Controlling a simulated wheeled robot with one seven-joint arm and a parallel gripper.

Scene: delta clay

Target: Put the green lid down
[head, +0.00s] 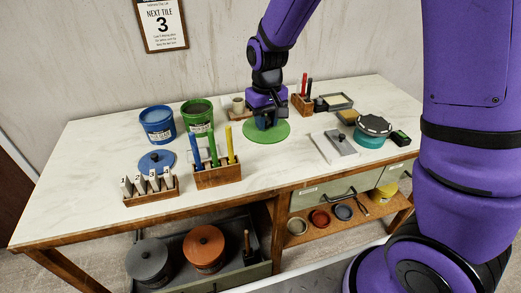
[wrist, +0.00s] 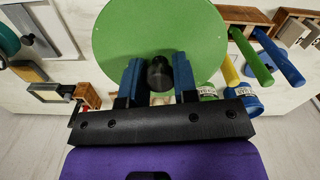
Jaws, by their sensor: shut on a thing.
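The green lid (head: 278,131) is a flat round disc with a dark knob at its centre. My gripper (head: 265,124) is shut on that knob from above. In the wrist view the blue fingers (wrist: 160,80) stand on both sides of the dark knob, and the lid (wrist: 150,25) spreads beyond them. The lid is at or just above the white tabletop; I cannot tell whether it touches. The green tub (head: 198,117) stands open to the left of the lid, beside the blue tub (head: 157,124).
A blue lid (head: 157,161) lies in front of the blue tub. A wooden holder (head: 218,176) with coloured handles stands front left of the green lid. A teal tub (head: 373,131) and a metal trowel (head: 340,142) are to the right. The tabletop (head: 275,168) in front is clear.

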